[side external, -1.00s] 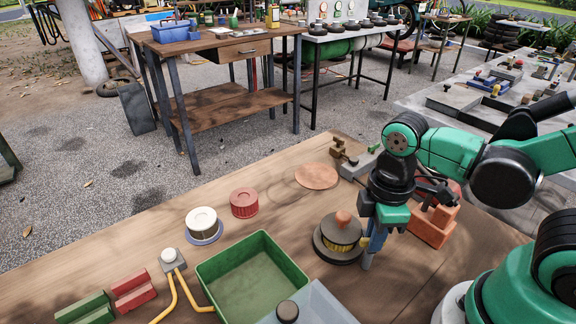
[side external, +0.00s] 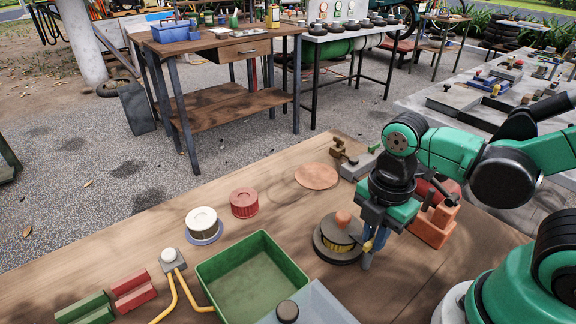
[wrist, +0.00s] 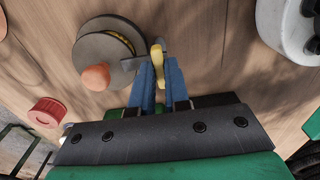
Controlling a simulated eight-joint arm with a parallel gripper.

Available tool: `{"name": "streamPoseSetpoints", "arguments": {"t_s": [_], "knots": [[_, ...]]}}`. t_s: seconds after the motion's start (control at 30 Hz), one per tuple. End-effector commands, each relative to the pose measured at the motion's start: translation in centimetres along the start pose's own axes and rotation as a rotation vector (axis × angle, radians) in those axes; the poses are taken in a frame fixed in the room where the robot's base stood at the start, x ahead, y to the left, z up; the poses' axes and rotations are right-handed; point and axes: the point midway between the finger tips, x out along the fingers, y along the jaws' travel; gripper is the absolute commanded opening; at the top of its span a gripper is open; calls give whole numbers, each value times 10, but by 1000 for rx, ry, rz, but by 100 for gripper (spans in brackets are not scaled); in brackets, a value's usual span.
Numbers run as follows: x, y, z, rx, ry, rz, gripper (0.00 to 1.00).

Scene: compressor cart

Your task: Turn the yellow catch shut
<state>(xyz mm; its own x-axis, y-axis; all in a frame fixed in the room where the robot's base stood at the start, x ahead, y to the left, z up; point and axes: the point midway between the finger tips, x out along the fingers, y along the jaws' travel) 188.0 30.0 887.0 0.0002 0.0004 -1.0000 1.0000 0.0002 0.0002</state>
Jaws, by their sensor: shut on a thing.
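The yellow catch (wrist: 157,52) stands at the edge of a round dark-grey housing (wrist: 92,48) with yellow pleats and an orange knob. My gripper (wrist: 159,72) is shut on the catch, with one blue finger on each side of it in the wrist view. The catch's upper end shows beyond the fingertips. In the side view the catch (side external: 367,246) is a small yellow spot beside the housing (side external: 338,243), and my gripper (side external: 368,256) points down over it. The fingers hide part of the catch.
A green tray (side external: 240,268) stands left of the housing. A red cap (side external: 244,203) and a white filter (side external: 202,222) lie beyond it. Orange-red blocks (side external: 432,228) stand close to the right of my gripper. Bare wood lies around the flat reddish disc (side external: 316,176).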

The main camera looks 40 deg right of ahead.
Motion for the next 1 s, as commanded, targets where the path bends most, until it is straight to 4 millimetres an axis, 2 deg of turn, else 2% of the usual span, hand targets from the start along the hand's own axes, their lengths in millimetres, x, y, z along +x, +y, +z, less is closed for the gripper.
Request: {"name": "streamPoseSetpoints", "arguments": {"t_s": [0.47,0.5,0.6,1.0], "knots": [[0,0,0,-17,-2,1,0],[0,0,0,-17,-2,1,15],[0,0,0,-16,-1,0,43],[-2,0,0,-15,-1,0,43]]}}
